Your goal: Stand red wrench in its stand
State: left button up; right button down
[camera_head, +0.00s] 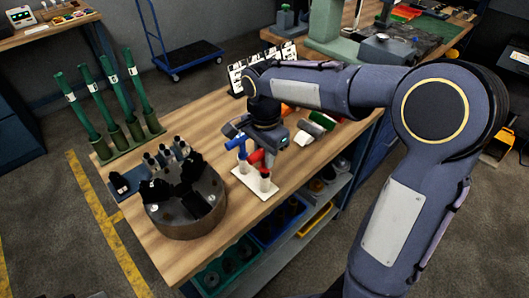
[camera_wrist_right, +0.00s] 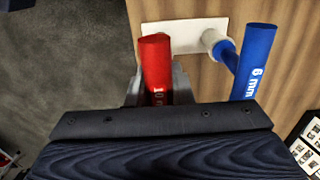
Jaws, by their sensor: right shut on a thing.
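The red wrench (camera_wrist_right: 156,68) has a thick red handle, held between the fingers of my right gripper (camera_wrist_right: 158,92) in the right wrist view. In the head view my right gripper (camera_head: 265,138) is over the white stand (camera_head: 242,178), with red parts (camera_head: 265,183) showing below it. The stand's white plate (camera_wrist_right: 180,27) lies flat on the bench, partly behind the red handle. The blue wrench (camera_wrist_right: 256,62), marked 6, has its shaft in a white socket (camera_wrist_right: 212,39) of the stand. I cannot tell whether the red wrench's lower end is seated. My left gripper is out of view.
A round grey chuck (camera_head: 185,215) with black jaws stands left of the stand on the wooden bench (camera_head: 200,120). Green-handled tools (camera_head: 118,105) stand in a rack at the back left. Several coloured cylinders (camera_head: 315,128) lie right of my gripper. The bench's front edge is close to the stand.

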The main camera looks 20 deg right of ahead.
jog(key=c, duration=1.2)
grip_release()
notch_tip(320, 180, up, 8)
jog(key=shift+f, duration=0.1)
jog(key=s+f+n+t+y, duration=0.2)
jog(key=s+n, duration=0.4)
jog(key=s, duration=0.4)
jog(key=s+f+n+t+y, duration=0.1)
jog(key=s+f+n+t, duration=0.2)
jog(key=s+n, duration=0.3)
jog(key=s+f, duration=0.1)
jog(key=s, duration=0.2)
jog(key=shift+s+a+f+t+y, duration=0.15)
jog(key=shift+s+f+t+y, duration=0.15)
jog(key=shift+s+y, duration=0.1)
